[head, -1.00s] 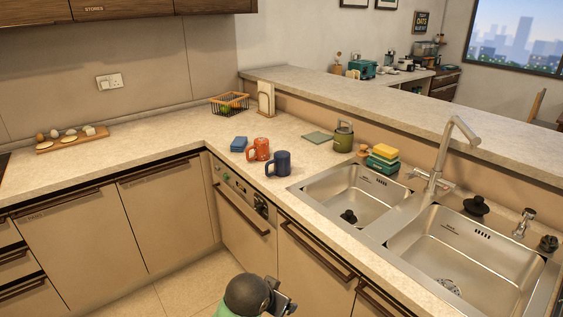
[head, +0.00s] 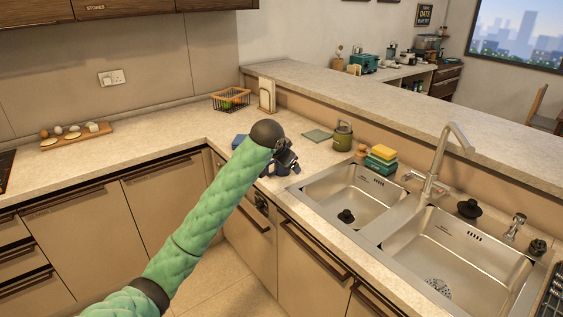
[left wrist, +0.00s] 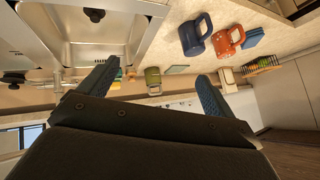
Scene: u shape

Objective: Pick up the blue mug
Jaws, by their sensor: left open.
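The blue mug (left wrist: 194,36) stands on the counter beside the orange mug (left wrist: 228,42), both clear in the left wrist view. In the head view, my left gripper (head: 286,161) covers most of the blue mug, and my arm hides the orange mug. In the left wrist view, my left gripper (left wrist: 157,72) has its two blue fingers spread apart with nothing between them. The blue mug lies outside the fingers, toward the top of that picture, apart from them. My right gripper is in neither view.
A blue block-like item (head: 239,141) lies left of the mugs.

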